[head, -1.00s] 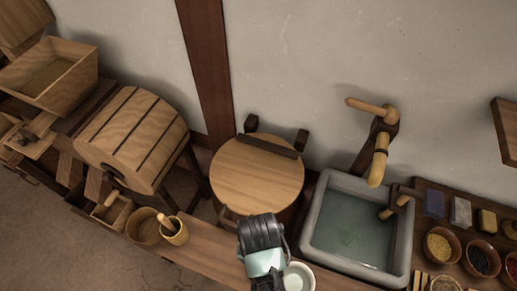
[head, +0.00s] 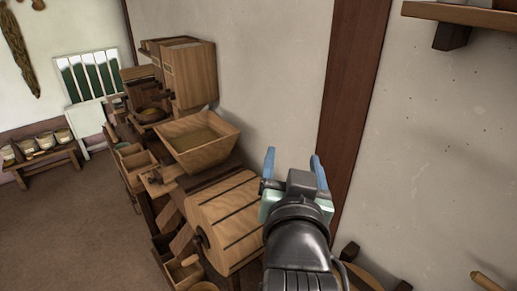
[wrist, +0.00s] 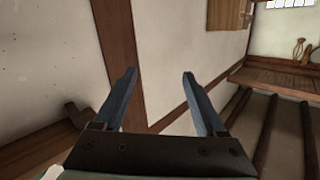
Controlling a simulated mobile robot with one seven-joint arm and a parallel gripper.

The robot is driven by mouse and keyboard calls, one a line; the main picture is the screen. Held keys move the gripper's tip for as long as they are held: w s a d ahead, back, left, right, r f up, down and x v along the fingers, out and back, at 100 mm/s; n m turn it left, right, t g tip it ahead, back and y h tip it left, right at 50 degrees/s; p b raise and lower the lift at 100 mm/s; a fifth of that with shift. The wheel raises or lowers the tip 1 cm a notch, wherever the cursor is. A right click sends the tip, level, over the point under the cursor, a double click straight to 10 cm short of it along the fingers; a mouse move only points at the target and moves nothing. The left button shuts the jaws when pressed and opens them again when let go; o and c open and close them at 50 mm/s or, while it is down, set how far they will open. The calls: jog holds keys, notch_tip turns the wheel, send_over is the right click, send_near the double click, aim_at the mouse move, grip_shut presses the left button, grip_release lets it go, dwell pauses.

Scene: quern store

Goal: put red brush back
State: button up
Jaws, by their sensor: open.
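I cannot make out a red brush in either view. My gripper (head: 294,162) is raised in front of the wall in the head view, with its two blue fingers spread apart and nothing between them. In the wrist view my gripper (wrist: 160,75) also shows open and empty, with wall and a dark wooden post beyond the fingers.
A wooden drum (head: 225,215) stands left of my gripper, with a wooden hopper (head: 200,145) and a cabinet (head: 188,75) behind it. A bench with several pots (head: 40,147) is at the far left. A shelf (head: 465,14) juts out upper right. The floor (head: 90,225) is clear.

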jog(key=s+a+r+n+t, duration=0.1)
jog(key=s+r+t, duration=0.2)
jog(key=r, duration=0.6)
jog(key=s+a+r+n+t+y, duration=0.1)
jog(key=s+r+t, duration=0.3)
jog(key=r, duration=0.6)
jog(key=s+a+r+n+t, duration=0.1)
jog(key=s+a+r+t, duration=0.2)
jog(key=s+r, duration=0.3)
notch_tip(320, 180, up, 3)
jog(key=shift+s+a+r+t+y, duration=0.2)
jog(key=shift+t+y, duration=0.1)
jog(key=shift+y, duration=0.1)
jog(key=shift+w, duration=0.1)
jog(key=shift+f+b, duration=0.45)
jog(key=shift+f, duration=0.05)
